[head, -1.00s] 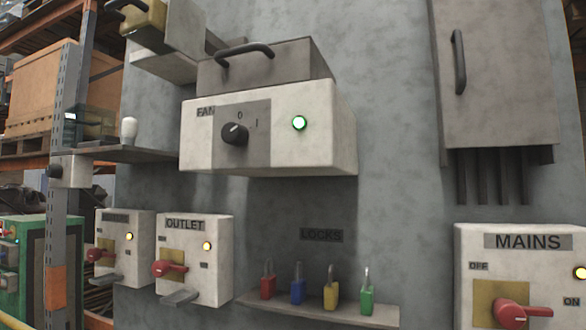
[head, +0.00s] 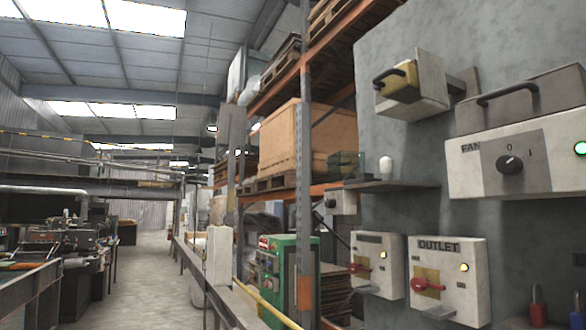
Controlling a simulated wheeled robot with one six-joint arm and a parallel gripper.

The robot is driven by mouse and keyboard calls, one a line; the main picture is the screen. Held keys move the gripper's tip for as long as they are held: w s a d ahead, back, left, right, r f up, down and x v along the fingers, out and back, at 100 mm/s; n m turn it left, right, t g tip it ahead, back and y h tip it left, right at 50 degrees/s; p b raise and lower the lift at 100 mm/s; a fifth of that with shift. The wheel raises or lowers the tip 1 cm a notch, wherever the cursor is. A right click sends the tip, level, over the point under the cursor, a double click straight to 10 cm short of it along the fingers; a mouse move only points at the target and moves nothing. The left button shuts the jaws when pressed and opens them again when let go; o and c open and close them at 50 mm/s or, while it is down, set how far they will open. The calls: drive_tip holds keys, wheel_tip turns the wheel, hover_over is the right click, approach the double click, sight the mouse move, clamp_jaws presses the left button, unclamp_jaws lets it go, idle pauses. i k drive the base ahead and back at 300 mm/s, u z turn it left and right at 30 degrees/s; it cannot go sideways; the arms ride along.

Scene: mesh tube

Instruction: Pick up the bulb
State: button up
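A small white bulb (head: 386,166) stands upright on a grey shelf (head: 400,187) that sticks out from the grey wall panel. It is near the left edge of the panel, below a tilted box with a black handle and left of the FAN box. Nothing touches the bulb from above. My gripper does not show in the head view.
The FAN box (head: 520,160) juts out to the right of the shelf. The OUTLET box (head: 447,280) and another switch box (head: 377,264) sit below it. A green cabinet (head: 290,275) stands left of the panel. A clear aisle (head: 140,265) runs at the left.

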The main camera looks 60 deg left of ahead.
sight(386, 162)
drive_tip(key=u, duration=2.15)
drive_tip(key=k, duration=0.6)
drive_tip(key=u, duration=1)
drive_tip(key=i, duration=1.85)
drive_tip(key=z, duration=1.4)
drive_tip(key=i, duration=0.7)
drive_tip(key=z, duration=0.8)
